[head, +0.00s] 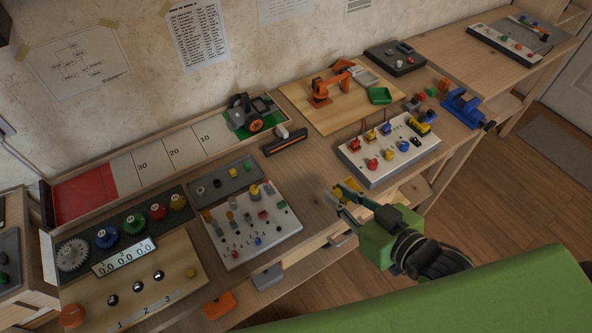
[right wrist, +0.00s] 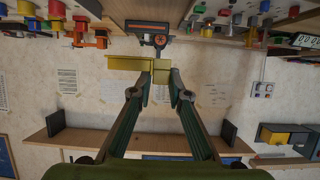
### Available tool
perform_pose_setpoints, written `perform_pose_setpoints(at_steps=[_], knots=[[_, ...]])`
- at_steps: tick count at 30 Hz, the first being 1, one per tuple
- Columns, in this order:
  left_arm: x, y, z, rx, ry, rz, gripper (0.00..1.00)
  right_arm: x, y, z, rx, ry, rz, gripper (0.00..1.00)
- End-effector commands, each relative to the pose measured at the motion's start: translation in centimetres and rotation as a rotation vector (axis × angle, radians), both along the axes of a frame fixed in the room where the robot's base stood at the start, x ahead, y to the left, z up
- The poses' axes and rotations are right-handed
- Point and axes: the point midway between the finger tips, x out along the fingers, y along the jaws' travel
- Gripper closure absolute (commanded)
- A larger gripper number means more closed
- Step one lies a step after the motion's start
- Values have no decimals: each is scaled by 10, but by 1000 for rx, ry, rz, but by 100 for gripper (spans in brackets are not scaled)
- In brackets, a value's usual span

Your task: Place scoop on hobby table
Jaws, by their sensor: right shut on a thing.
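My right gripper (head: 340,194) is shut on a yellow scoop, near the front edge of the wooden hobby table (head: 318,176). In the right wrist view the scoop (right wrist: 124,63) shows at the fingertips of the right gripper (right wrist: 160,80), with a flat yellow part sticking out to the left. In the head view the fingers hide most of the scoop, and I cannot tell whether it touches the table. My left gripper is not in view.
A white peg panel (head: 262,232) lies to the left of the gripper and another white panel (head: 386,152) with coloured knobs to the right. An orange robot arm model (head: 322,92) stands behind on a wooden board. Some bare tabletop lies between the white panels.

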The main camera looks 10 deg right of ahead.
Motion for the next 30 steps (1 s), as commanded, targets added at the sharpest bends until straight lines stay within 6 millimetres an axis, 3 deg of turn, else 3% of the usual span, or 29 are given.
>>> perform_pose_setpoints(at_steps=[1, 7, 14, 18, 30], knots=[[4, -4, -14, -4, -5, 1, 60, 8, 2, -8, 1, -7, 0, 95], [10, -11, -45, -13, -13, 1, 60, 36, 8, -22, 2, -9, 0, 95], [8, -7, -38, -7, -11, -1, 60, 81, 17, -34, 3, -2, -1, 95], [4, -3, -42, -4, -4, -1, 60, 101, 22, -64, 2, 4, -1, 95], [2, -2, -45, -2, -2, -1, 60, 128, 28, -101, 0, 3, 0, 95]])
